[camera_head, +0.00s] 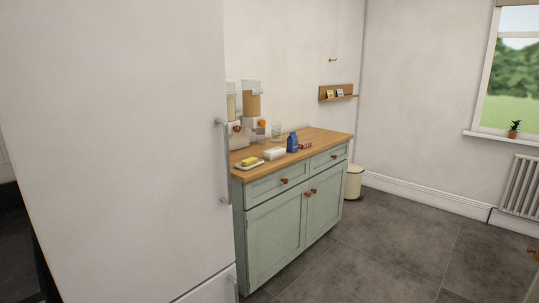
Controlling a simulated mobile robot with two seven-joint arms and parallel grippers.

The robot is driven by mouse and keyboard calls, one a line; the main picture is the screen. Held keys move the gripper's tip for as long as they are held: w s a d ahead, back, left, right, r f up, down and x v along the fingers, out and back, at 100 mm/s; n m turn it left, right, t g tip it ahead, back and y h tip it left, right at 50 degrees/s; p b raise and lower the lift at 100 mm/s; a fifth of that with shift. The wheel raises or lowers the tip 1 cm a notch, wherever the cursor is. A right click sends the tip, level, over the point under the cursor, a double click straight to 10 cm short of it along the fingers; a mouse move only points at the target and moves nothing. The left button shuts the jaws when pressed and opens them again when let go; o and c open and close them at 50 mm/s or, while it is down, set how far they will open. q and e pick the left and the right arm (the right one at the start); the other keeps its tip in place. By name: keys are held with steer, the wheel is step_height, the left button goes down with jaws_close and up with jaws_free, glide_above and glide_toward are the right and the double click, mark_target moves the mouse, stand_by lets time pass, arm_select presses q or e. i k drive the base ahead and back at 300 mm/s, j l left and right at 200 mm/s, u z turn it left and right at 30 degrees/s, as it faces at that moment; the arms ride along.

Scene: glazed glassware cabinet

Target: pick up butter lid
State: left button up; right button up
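A yellow block of butter (249,161) sits on a pale dish (246,168) near the left front of the wooden counter (325,138). A white box-shaped piece (274,154), which looks like the butter lid, rests on the counter just right of the dish, apart from it. Both are small in the view and fine detail is unclear. Neither of my grippers is in view.
A tall white fridge (120,150) fills the left side. Dispensers (252,105), a glass (276,132), a blue carton (292,143) and a reddish pack (305,145) stand on the counter. A cream bin (354,182) stands beyond it. The grey floor (390,245) at right is clear.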

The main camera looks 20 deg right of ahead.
mark_target(271, 155)
steer(key=i+l+u, duration=0.1)
steer(key=u, duration=0.3)
steer(key=i+l+u, duration=0.1)
steer(key=l+u, duration=0.25)
steer(key=i+l+u, duration=0.2)
steer(key=l, duration=0.2)
steer(key=l+u, duration=0.15)
steer(key=l, duration=0.2)
steer(key=l+u, duration=0.3)
steer(key=l, duration=2.25)
steer(key=i, duration=0.05)
